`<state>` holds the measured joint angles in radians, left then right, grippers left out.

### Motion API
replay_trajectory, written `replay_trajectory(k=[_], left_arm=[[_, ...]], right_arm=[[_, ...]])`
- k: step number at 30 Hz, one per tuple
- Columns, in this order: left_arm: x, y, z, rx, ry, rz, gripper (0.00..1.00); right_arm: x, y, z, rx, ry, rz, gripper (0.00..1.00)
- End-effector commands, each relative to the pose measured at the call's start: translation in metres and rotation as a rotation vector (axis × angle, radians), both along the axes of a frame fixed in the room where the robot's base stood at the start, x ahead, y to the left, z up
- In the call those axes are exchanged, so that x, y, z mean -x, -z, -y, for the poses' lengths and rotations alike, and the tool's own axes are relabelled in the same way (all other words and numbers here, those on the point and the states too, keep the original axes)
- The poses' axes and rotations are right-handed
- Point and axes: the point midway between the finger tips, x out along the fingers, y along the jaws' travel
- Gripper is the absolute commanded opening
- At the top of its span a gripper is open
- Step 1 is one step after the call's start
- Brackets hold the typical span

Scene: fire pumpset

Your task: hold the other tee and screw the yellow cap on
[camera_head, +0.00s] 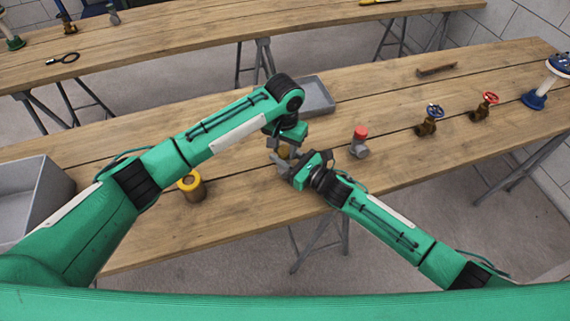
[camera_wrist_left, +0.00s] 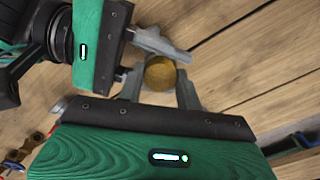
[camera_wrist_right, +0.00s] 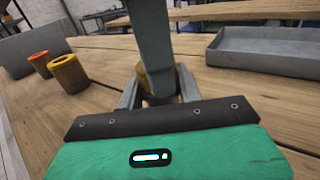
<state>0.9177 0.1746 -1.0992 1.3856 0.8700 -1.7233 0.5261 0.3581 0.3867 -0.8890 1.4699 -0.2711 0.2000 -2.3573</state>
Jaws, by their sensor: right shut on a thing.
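A round yellow-brown cap (camera_wrist_left: 160,73) shows end-on in the left wrist view. It lies between the grey fingers of my left gripper (camera_wrist_left: 160,90), and whether they press on it is unclear. My right gripper (camera_wrist_right: 158,92) is shut at the same spot on the grey tee, which is mostly hidden by the fingers. The cap (camera_wrist_right: 160,82) shows behind the left fingers in the right wrist view. In the head view both grippers meet above the near table. Whether the cap sits on the tee cannot be told. Another grey tee with a red cap (camera_head: 360,142) stands to the right.
A grey tray (camera_head: 318,96) lies behind my left gripper. A grey bin (camera_head: 32,195) is at far left. Two valves (camera_head: 429,122) (camera_head: 484,108) stand to the right.

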Motion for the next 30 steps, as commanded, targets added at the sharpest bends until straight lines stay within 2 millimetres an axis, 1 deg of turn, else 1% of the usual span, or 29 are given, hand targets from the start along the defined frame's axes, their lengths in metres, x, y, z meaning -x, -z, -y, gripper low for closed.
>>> replay_trajectory(k=[1, 3, 6, 11, 15, 16, 18, 19, 26, 30], left_arm=[[0.0, -0.0001, -0.0001, 0.0, 0.0, 0.0, 0.2], [0.0, -0.0001, -0.0001, 0.0, 0.0, 0.0, 0.07], [-0.0001, -0.0002, -0.0002, 0.0, 0.018, 0.0, 0.07], [-0.0001, 0.0, -0.0002, -0.001, 0.152, 0.0, 0.07], [-0.0001, 0.0, -0.0002, -0.001, 0.145, 0.0, 0.07], [0.0, -0.0001, -0.0001, -0.001, 0.145, 0.0, 0.4], [0.0, -0.0001, -0.0001, 0.0, 0.145, 0.0, 0.54], [-0.0001, -0.0001, -0.0002, 0.0, 0.144, 0.0, 0.56], [0.0, -0.0002, -0.0001, 0.0, 0.144, 0.0, 0.56], [-0.0003, -0.0062, 0.0001, 0.0, 0.144, 0.001, 0.56]], right_arm=[[0.0001, 0.0001, -0.0001, 0.0, 0.0, 0.0, 0.0], [0.0001, 0.0001, -0.0001, 0.0, 0.0, 0.0, 0.0], [0.0001, 0.0001, -0.0001, 0.0, 0.0, 0.0, 0.0], [0.0001, 0.0001, -0.0001, 0.0, 0.0, 0.0, 0.0], [0.0001, 0.0001, -0.0001, 0.0, 0.0, 0.0, 0.0], [0.0001, 0.0001, -0.0001, 0.0, 0.0, 0.0, 0.0], [0.0001, 0.0001, -0.0001, 0.0, 0.0, 0.0, 0.0], [0.0001, 0.0001, -0.0001, 0.0, 0.0, 0.0, 0.0], [0.0, 0.0001, 0.0, 0.0, 0.0, 0.0, 0.0], [0.0001, 0.0001, -0.0001, 0.0, 0.0, 0.0, 0.0]])
